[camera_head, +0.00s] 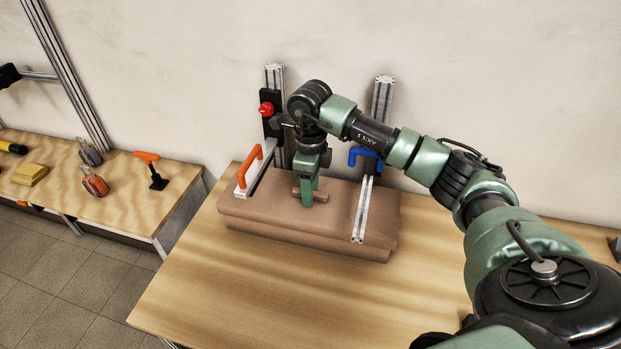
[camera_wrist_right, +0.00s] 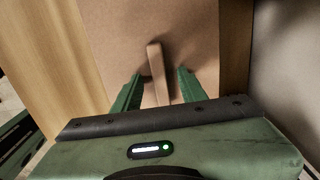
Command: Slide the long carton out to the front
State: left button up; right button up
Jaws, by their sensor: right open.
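The long brown carton (camera_head: 300,237) lies on the wooden table near the back wall, its long side facing the front. A small brown handle bar stands on its top; in the right wrist view the handle (camera_wrist_right: 157,68) rises between the fingers. My right gripper (camera_head: 307,200) points down over the carton's top at the handle. In the right wrist view my right gripper (camera_wrist_right: 160,88) is open, with one green finger on each side of the handle and gaps visible. The carton's top (camera_wrist_right: 190,25) fills much of that view. My left gripper is not in view.
A metal frame stands behind the carton, with an orange handle (camera_head: 249,169), a red knob (camera_head: 266,109) and a blue handle (camera_head: 364,156); its rails reach over the carton. The table front (camera_head: 260,300) is clear. A second bench (camera_head: 120,205) with tools stands left.

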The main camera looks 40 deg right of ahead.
aim_at(304, 216)
grip_shut()
jog(key=shift+s+a+p, duration=0.35)
jog(key=shift+s+a, duration=0.6)
jog(key=shift+a, duration=0.2)
jog(key=shift+s+a+p, duration=0.3)
jog(key=shift+s+a, duration=0.65)
jog(key=shift+a, duration=0.2)
jog(key=s+a+p, duration=0.1)
jog(key=s+a, duration=1)
jog(key=a, duration=0.2)
jog(key=shift+s+a, duration=0.15)
jog(key=shift+s, duration=0.05)
dwell(1.2)
grip_release()
